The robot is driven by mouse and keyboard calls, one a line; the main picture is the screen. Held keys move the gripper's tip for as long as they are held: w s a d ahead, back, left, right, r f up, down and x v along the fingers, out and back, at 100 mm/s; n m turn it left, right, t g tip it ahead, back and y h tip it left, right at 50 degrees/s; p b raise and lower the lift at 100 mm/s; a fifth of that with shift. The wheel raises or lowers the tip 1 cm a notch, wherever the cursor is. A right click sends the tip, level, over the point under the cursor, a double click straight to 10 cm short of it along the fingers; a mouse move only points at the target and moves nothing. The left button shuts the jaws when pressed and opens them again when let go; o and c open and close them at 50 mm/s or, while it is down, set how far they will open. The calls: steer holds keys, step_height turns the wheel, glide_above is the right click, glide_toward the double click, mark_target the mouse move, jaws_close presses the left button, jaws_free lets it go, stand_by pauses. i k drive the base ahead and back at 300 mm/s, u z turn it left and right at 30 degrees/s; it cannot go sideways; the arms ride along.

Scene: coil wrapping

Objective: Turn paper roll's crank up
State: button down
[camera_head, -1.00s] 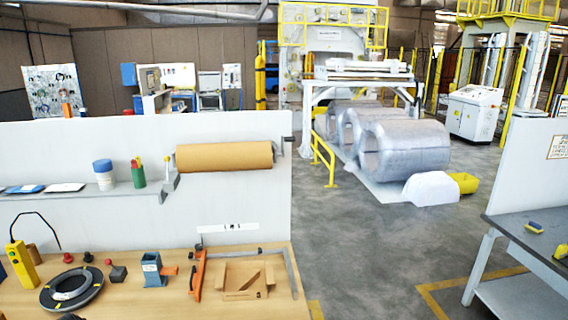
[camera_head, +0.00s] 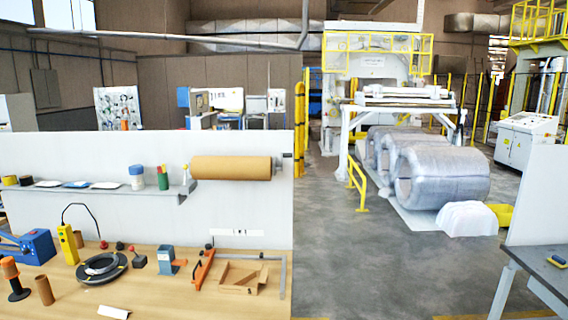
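The brown paper roll (camera_head: 230,168) is mounted level on the upright grey panel, above the workbench. A small dark crank or axle end (camera_head: 284,156) shows at the roll's right end, by the panel's right edge. It is too small to tell which way its handle points. My gripper is not in view.
The wooden workbench (camera_head: 180,297) holds a black ring (camera_head: 102,268), a blue-grey block tool (camera_head: 166,261), an orange-handled tool (camera_head: 203,268) and a cardboard piece (camera_head: 240,277). A shelf (camera_head: 110,190) carries a bottle. Right of the panel (camera_head: 60,150), grey floor (camera_head: 375,265) is open, with wrapped coils (camera_head: 440,175) behind.

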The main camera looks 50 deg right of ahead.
mark_target(250, 168)
steer(key=u, duration=0.2)
steer(key=i, duration=0.95)
steer(key=z, duration=0.45)
steer(key=i, duration=0.9)
steer(key=z, duration=0.85)
steer(key=k, duration=0.8)
steer(key=z, duration=0.15)
steer(key=i, duration=0.95)
steer(key=u, duration=0.05)
